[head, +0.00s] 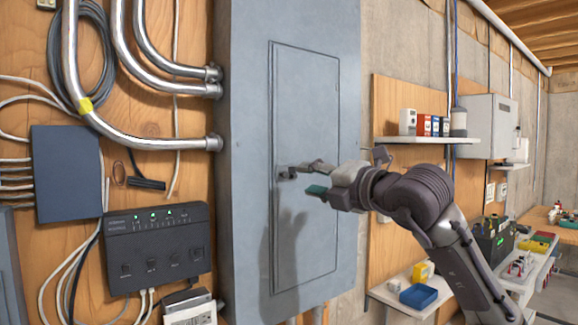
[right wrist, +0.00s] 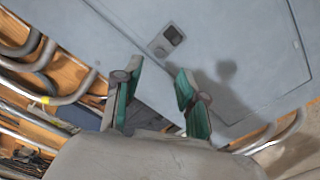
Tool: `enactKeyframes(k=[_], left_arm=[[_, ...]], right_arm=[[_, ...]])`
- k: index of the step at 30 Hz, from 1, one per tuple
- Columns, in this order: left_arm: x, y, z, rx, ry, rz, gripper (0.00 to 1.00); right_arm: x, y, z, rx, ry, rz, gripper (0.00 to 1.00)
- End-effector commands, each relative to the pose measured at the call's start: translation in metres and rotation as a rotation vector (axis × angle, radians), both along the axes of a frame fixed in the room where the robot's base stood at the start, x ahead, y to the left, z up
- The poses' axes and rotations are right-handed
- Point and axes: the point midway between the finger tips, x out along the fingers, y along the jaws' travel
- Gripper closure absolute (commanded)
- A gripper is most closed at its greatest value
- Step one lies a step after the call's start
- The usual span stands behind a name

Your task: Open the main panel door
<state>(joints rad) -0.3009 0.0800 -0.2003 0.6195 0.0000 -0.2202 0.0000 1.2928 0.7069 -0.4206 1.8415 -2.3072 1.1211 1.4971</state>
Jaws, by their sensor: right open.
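The main panel door (head: 318,110) is a tall grey door set in a larger grey metal panel box (head: 245,130) in the head view. It looks shut. A small dark latch (head: 286,173) sits on the door's left edge, and it also shows in the right wrist view (right wrist: 167,40). My right gripper (head: 306,178) is in front of the door, just right of the latch. Its green-padded fingers (right wrist: 157,95) are apart with nothing between them. In the wrist view the latch lies beyond the fingertips, and contact is not visible. My left gripper is not in view.
Metal conduits (head: 130,70) enter the box's left side. A black device (head: 157,248) with green lights is on the wooden wall at left. A shelf (head: 425,140) with small boxes and a lower shelf with a blue bin (head: 418,296) stand at right.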

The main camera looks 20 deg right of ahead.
Motion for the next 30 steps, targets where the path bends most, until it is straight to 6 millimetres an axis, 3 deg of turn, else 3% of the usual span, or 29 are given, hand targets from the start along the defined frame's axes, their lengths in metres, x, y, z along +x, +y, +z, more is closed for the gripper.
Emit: enactKeyframes(k=[3, 10, 23, 24, 30], left_arm=[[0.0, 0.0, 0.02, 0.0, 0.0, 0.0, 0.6], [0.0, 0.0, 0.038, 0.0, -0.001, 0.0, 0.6], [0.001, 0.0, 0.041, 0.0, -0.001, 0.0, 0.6], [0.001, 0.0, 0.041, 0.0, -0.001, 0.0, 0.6], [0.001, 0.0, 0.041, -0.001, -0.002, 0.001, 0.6]], right_arm=[[0.025, 0.01, 0.005, 0.001, 0.005, 0.001, 0.59], [0.059, 0.021, 0.003, 0.001, 0.002, 0.001, 0.59], [0.07, 0.026, -0.001, 0.0, 0.0, 0.001, 0.59], [0.07, 0.026, -0.001, 0.0, 0.0, 0.001, 0.61], [0.07, 0.025, -0.001, 0.0, 0.0, 0.001, 0.94]])
